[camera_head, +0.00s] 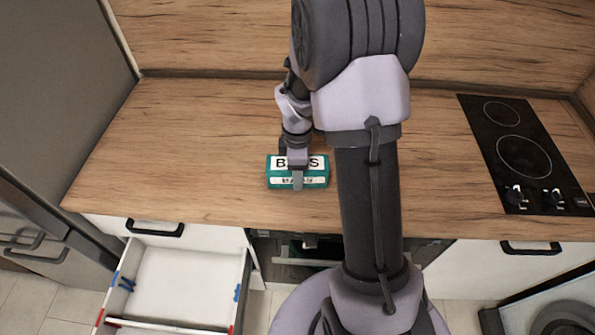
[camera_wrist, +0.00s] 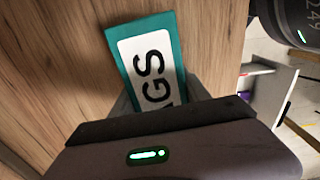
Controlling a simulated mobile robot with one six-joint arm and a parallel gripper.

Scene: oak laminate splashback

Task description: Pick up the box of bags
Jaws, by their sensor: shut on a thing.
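The box of bags (camera_head: 318,171) is a teal box with white labels in black letters, on or just above the wooden counter near its front edge. I cannot tell whether it touches the counter. My gripper (camera_head: 297,178) comes down over the middle of the box and is shut on it, hiding part of the lettering. In the wrist view the box (camera_wrist: 152,65) extends out past my gripper (camera_wrist: 160,104), with the letters "GS" showing. The lower end of the box is hidden behind the gripper body there.
The wooden counter (camera_head: 200,130) is clear to the left of the box. A black hob (camera_head: 525,150) is set into its right side. An open white drawer (camera_head: 180,285) juts out below the front edge at the left. A wooden splashback (camera_head: 200,35) stands behind.

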